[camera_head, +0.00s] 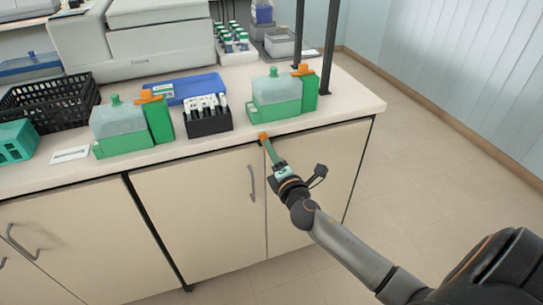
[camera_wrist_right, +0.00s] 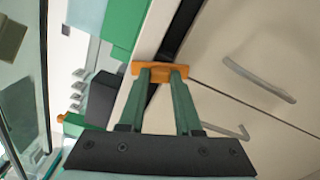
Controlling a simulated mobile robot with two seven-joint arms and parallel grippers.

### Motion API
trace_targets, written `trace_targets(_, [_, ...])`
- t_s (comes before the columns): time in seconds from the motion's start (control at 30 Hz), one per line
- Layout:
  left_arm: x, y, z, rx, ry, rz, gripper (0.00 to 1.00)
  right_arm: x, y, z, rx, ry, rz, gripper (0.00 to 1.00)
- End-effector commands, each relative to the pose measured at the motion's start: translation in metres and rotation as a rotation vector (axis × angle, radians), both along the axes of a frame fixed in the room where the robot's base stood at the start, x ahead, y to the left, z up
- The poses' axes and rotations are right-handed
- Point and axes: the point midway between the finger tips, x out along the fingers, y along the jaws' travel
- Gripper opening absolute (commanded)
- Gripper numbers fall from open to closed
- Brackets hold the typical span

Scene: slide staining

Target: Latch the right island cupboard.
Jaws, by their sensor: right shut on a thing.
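The right island cupboard has two cream doors, the left door (camera_head: 195,220) and the right door (camera_head: 338,165), and both look closed. An orange latch piece (camera_head: 262,136) sits just under the worktop edge, above the seam between these doors. My right gripper (camera_head: 267,146) reaches up to it from below right and is shut on it. In the right wrist view the green fingers of my right gripper (camera_wrist_right: 162,82) meet the orange latch (camera_wrist_right: 152,69), which lies crosswise at their tips. Whether the latch is engaged cannot be told. My left gripper is not in view.
The worktop (camera_head: 345,100) above carries green staining boxes with clear tanks (camera_head: 277,88), a black slide rack (camera_head: 208,122) and a black basket (camera_head: 50,104). A grey door handle (camera_head: 252,183) stands out left of my gripper. The floor (camera_head: 445,165) to the right is clear.

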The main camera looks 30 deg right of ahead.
Motion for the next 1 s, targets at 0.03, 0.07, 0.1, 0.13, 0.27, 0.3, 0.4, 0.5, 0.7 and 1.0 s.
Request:
trace_targets(0.03, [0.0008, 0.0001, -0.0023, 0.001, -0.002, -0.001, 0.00, -0.0002, -0.0001, -0.0014, 0.043, -0.011, -0.002, 0.00])
trace_targets(0.07, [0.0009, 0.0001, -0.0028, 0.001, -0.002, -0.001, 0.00, -0.0001, -0.0002, -0.0012, 0.066, -0.017, -0.002, 0.00])
trace_targets(0.1, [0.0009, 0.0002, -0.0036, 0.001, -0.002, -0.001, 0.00, -0.0002, 0.0001, -0.0012, 0.098, -0.024, -0.001, 0.00])
trace_targets(0.13, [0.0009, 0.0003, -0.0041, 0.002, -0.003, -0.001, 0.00, -0.0002, 0.0001, -0.0012, 0.120, -0.029, -0.001, 0.00])
trace_targets(0.27, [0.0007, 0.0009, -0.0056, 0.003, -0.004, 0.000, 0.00, -0.0001, 0.0000, -0.0009, 0.203, -0.049, -0.001, 0.00])
trace_targets(0.3, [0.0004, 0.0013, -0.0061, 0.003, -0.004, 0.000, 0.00, -0.0001, 0.0001, -0.0008, 0.225, -0.054, -0.001, 0.00])
trace_targets(0.4, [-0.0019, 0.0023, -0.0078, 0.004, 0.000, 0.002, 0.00, -0.0001, -0.0004, -0.0004, 0.270, -0.066, -0.002, 0.00])
trace_targets(0.5, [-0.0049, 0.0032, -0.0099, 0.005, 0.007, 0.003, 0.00, 0.0000, -0.0001, -0.0004, 0.306, -0.073, -0.001, 0.00])
trace_targets(0.7, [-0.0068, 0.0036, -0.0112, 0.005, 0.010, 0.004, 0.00, 0.0000, -0.0003, 0.0002, 0.342, -0.082, -0.001, 0.00])
trace_targets(1.0, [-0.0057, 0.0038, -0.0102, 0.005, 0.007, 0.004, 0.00, 0.0000, -0.0003, 0.0004, 0.350, -0.084, -0.001, 0.00])
